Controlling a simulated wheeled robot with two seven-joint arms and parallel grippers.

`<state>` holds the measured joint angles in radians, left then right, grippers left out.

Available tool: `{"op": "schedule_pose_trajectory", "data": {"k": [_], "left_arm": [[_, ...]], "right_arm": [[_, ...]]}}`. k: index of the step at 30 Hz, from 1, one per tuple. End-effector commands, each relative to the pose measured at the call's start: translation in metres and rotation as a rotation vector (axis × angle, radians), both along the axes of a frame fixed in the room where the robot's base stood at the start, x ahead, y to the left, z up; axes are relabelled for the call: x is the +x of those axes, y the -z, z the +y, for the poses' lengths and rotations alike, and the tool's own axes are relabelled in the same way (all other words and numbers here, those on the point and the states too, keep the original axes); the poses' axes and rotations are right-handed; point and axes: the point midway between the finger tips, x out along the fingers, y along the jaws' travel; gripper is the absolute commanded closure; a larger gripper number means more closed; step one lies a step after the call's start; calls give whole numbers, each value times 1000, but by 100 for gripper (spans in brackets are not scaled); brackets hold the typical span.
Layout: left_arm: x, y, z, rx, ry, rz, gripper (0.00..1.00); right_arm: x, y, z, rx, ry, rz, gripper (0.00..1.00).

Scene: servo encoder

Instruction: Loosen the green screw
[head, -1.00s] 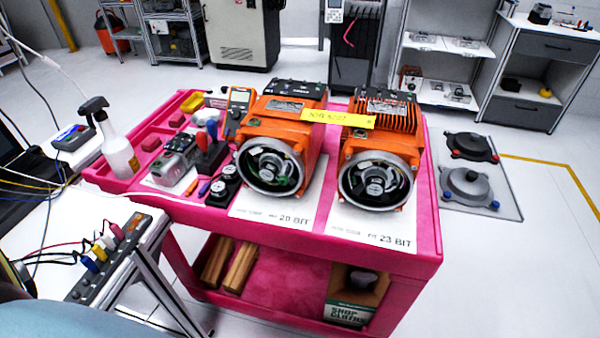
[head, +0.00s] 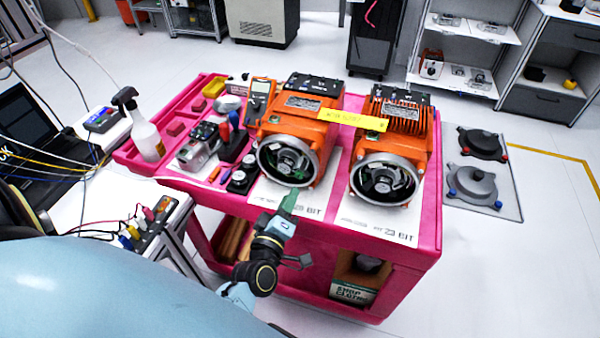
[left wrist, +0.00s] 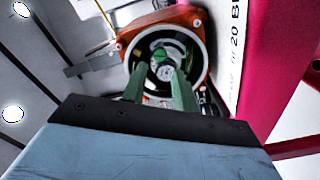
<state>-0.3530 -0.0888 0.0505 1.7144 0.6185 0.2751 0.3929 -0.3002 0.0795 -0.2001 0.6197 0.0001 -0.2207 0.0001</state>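An orange motor (head: 305,125) stands on the left card marked 20 BIT, with its round metal ring facing the front. It also shows in the left wrist view (left wrist: 193,18). Inside the ring a small green piece (left wrist: 160,55), seemingly the green screw, shows in the left wrist view; its details are too small to tell. My left gripper (head: 293,192) is just below and in front of this ring. In the left wrist view its two green fingers (left wrist: 159,70) are apart, pointing into the ring, with nothing visible held between them. My right gripper is not in view.
A second orange motor (head: 395,140) stands to the right on the pink cart (head: 428,225). A yellow label (head: 352,119) bridges both motors. A multimeter (head: 259,98), tools and a spray bottle (head: 145,135) are at the left. Bare card lies before the motors.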

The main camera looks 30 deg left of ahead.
Motion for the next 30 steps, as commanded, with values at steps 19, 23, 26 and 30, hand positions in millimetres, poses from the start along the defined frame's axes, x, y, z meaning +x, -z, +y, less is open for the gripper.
{"op": "schedule_pose_trajectory", "data": {"k": [19,23,26,30], "left_arm": [[86,0,21,3,0,2,71],[87,0,21,2,1,3,71],[87,0,21,2,1,3,71],[87,0,21,2,1,3,88]], "right_arm": [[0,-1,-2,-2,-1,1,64],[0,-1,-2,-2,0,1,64],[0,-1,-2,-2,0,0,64],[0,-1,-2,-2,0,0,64]]}}
